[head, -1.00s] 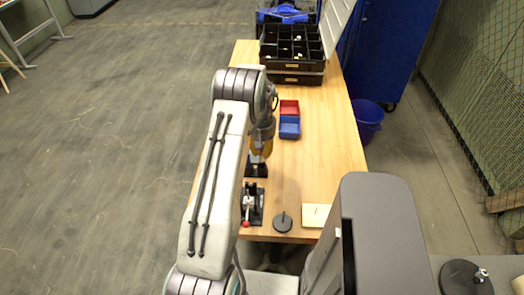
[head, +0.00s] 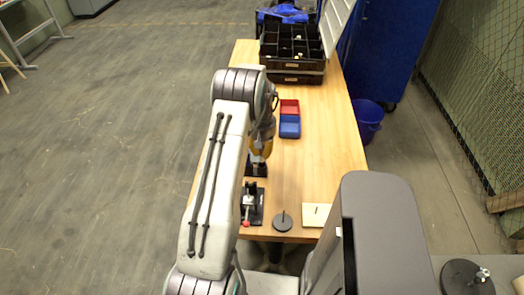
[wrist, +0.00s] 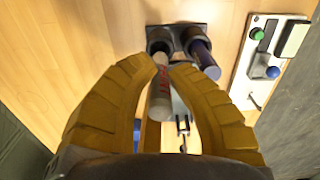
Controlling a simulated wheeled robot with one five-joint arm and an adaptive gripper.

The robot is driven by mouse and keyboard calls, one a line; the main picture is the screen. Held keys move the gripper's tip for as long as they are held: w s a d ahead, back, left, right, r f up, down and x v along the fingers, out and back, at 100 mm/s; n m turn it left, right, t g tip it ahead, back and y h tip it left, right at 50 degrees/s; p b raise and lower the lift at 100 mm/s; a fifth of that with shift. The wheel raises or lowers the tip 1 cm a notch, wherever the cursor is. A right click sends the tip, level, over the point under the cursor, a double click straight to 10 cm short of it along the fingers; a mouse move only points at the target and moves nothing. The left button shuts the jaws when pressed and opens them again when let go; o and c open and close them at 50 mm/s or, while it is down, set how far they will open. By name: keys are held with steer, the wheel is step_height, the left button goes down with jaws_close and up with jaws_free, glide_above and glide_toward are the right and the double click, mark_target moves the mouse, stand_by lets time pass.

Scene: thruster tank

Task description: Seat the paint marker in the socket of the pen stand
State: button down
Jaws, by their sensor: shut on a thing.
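The paint marker (wrist: 160,88) is a whitish cylinder with red lettering. My gripper (wrist: 168,66), with yellow fingers, is shut on it in the wrist view. The marker's far end is at or just in front of the left socket of the dark pen stand (wrist: 178,36); I cannot tell whether it is inside. A blue-purple pen (wrist: 206,62) occupies the right socket. In the head view my gripper (head: 262,146) is over the black stand (head: 256,171), partly hidden by my arm.
A black clamp fixture with a red knob (head: 248,208) stands nearer on the table. A dark disc with a pin (head: 283,222) is beside it. Red (head: 289,106) and blue (head: 289,128) bins lie beyond. The right side of the wooden table (head: 335,155) is clear.

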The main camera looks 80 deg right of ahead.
steer(key=shift+f+b, duration=0.9)
steer(key=shift+f, duration=0.15)
stand_by(0.4)
steer(key=shift+f, duration=0.3)
steer(key=shift+f+b, duration=1)
steer(key=shift+b, duration=0.25)
stand_by(0.7)
steer(key=c, duration=1.2)
jaws_free()
step_height(320, 180, up, 12)
steer(key=shift+f, duration=0.25)
step_height(320, 180, up, 5)
steer(key=p, duration=0.4)
glide_above(262, 159)
steer(key=shift+d+f, duration=0.2)
steer(key=shift+d, duration=0.2)
